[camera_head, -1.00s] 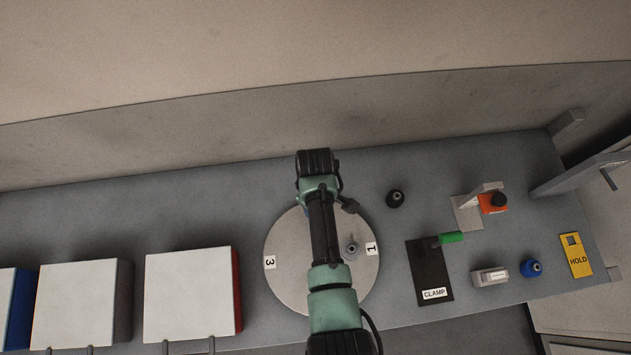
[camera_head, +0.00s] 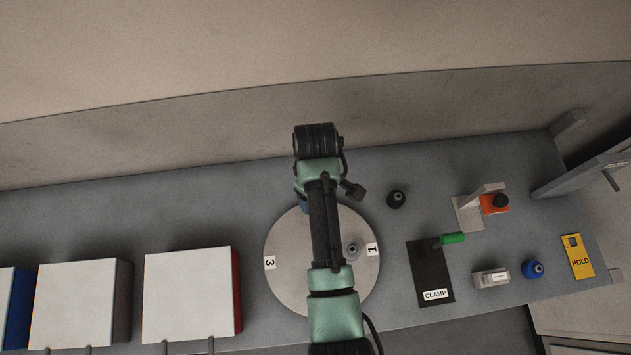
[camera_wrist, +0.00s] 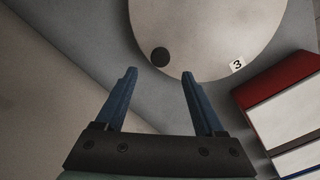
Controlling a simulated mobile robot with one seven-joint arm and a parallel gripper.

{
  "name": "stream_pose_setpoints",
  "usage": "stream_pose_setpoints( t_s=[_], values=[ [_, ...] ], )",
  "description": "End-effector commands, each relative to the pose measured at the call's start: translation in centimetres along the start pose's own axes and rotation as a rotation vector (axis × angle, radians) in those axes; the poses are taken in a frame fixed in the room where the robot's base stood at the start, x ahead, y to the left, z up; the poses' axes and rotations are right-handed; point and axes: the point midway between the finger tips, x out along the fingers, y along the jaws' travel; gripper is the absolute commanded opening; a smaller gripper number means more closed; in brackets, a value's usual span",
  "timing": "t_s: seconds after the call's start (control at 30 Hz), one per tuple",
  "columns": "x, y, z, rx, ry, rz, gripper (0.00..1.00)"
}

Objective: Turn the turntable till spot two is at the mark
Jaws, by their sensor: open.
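The turntable (camera_head: 285,280) is a round light-grey disc on the bench. In the head view its label 3 (camera_head: 270,262) is at the left rim and label 1 (camera_head: 372,249) at the right rim. A small grey fitting (camera_head: 352,250) stands near label 1. My arm covers the disc's middle; spot two's label does not show. In the wrist view the turntable (camera_wrist: 205,35) is ahead, with label 3 (camera_wrist: 237,65) and a dark round spot (camera_wrist: 160,57) near its rim. My gripper (camera_wrist: 159,75) is open and empty, its blue fingertips just outside the rim near the dark spot.
To the right are a black fitting (camera_head: 396,199), the CLAMP plate with a green handle (camera_head: 452,238), an orange part (camera_head: 494,204), a blue fitting (camera_head: 532,269) and a yellow HOLD tag (camera_head: 576,256). The back wall is close behind.

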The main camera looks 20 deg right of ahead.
Motion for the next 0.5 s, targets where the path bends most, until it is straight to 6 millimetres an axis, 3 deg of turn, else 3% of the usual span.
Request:
stream_pose_setpoints(
  t_s=[0.23, 0.5],
  values=[
    [-4.1, 0.1, -0.1, 0.0, 0.002, 0.002, 0.71],
    [-5.6, 0.0, 0.0, 0.0, 0.001, 0.0, 0.71]
  ],
)
